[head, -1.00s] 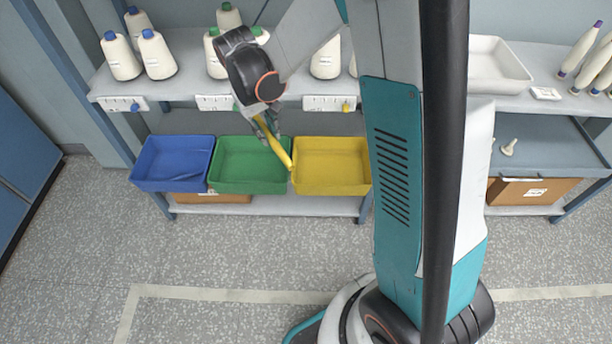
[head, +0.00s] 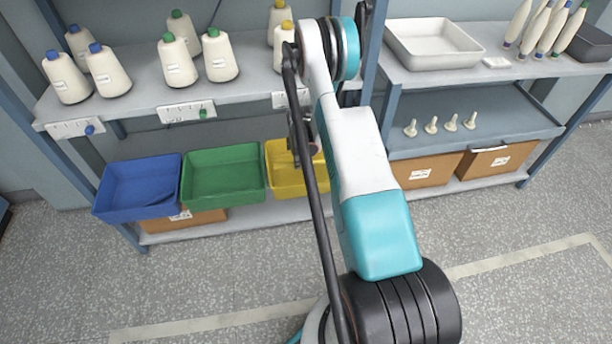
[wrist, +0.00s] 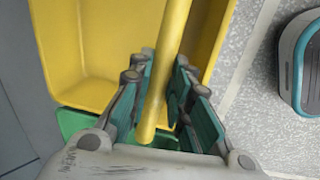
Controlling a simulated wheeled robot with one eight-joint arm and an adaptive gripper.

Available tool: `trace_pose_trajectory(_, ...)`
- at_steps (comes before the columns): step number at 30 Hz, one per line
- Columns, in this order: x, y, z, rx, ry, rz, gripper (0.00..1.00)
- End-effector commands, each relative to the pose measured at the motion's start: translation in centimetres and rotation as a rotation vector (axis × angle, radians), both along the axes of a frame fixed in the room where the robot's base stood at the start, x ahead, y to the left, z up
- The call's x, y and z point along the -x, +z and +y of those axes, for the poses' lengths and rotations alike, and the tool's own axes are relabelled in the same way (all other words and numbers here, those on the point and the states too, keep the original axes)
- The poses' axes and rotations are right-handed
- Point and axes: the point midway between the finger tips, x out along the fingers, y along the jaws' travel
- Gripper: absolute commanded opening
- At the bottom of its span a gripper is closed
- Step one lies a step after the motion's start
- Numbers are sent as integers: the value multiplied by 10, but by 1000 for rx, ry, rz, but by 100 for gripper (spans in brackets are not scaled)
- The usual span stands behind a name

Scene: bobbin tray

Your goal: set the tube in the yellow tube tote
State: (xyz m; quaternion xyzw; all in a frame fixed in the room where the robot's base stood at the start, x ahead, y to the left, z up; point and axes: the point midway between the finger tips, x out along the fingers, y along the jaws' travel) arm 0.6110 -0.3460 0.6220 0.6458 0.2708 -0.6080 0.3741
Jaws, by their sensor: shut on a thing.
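The yellow tube (wrist: 165,65) is a plain rod held between the teal-padded fingers of my gripper (wrist: 165,75) in the wrist view. The yellow tube tote (head: 284,182) stands on the low shelf, partly hidden behind my arm in the head view. In the wrist view the tote (wrist: 75,50) lies beyond the tube, which crosses in front of its inside and right wall. I cannot tell how high the tube is above the tote floor. In the head view the tube and fingertips are hidden behind my arm.
A green tote (head: 222,190) and a blue tote (head: 135,205) stand left of the yellow one. Cones of thread (head: 178,62) stand on the upper shelf above. A white tray (head: 432,55) and several small pegs (head: 431,125) are on the right unit. Cardboard boxes (head: 425,172) sit below.

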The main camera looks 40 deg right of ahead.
Motion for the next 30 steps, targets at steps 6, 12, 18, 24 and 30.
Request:
trace_pose_trajectory(6,11,-31,-22,1,64,1,0)
trace_pose_trajectory(12,12,-59,-23,0,70,1,0)
trace_pose_trajectory(18,11,-91,-22,1,69,1,0)
trace_pose_trajectory(24,11,-109,-22,1,69,1,0)
trace_pose_trajectory(30,11,-130,-22,1,68,1,0)
